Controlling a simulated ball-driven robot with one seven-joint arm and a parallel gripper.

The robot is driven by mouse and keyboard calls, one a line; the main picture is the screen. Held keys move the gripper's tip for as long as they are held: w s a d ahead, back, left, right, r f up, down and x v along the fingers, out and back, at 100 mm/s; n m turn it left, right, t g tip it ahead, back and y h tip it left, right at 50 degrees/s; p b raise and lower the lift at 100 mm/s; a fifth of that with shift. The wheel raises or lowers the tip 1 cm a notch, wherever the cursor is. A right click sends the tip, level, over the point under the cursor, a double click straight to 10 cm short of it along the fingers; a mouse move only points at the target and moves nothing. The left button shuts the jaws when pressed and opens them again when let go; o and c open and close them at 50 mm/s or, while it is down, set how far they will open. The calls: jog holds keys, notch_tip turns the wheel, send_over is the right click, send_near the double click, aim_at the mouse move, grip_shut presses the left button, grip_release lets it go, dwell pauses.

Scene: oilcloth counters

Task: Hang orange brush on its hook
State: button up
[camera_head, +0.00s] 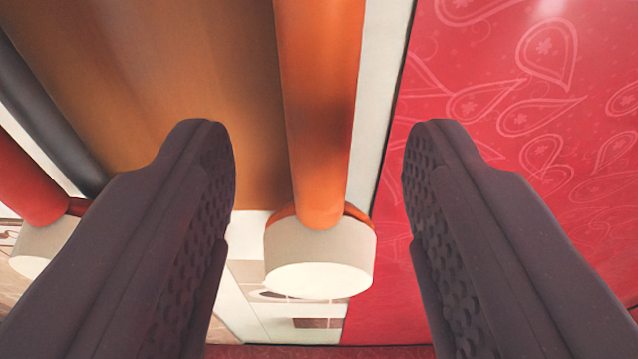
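The orange brush (318,110) shows in the head camera view as an upright orange handle with a pale, rounded head (320,265) at its lower end. The handle's top runs out of the picture. My gripper (319,135) is open, with one dark ridged finger on each side of the brush in the picture. Clear gaps show between the brush and both fingers, and neither finger touches it. How far the brush lies beyond the fingertips is hard to tell. I cannot make out a hook.
A red handle (30,165) with a similar pale head (45,245) is at the left, partly behind my left finger. A dark grey bar (45,115) slants beside it. A brown surface (170,70) lies behind. Red paisley oilcloth (520,80) fills the right side.

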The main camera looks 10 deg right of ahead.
jog(key=b+v, duration=0.2)
jog(key=v, duration=0.6)
jog(key=s+a+r+n+b, duration=0.15)
jog(key=a+r+b, duration=0.25)
jog(key=a+b, duration=0.45)
jog(key=s+a+r+n+b, duration=0.1)
jog(key=s+a+r+b, duration=0.25)
jog(key=a+b, duration=0.55)
jog(key=s+a+r+y+b, duration=0.1)
jog(key=s+a+r+b, duration=0.2)
jog(key=s, duration=0.5)
jog(key=s+a+r+y+b, duration=0.2)
jog(key=s+a+r+b, duration=0.1)
jog(key=s+a+b, duration=0.2)
jog(key=s+b, duration=0.2)
jog(key=s, duration=0.1)
jog(key=shift+s+a+y+b, duration=0.2)
jog(key=shift+s+y+b, duration=0.05)
jog(key=shift+y+b, duration=0.05)
jog(key=shift+f, duration=0.15)
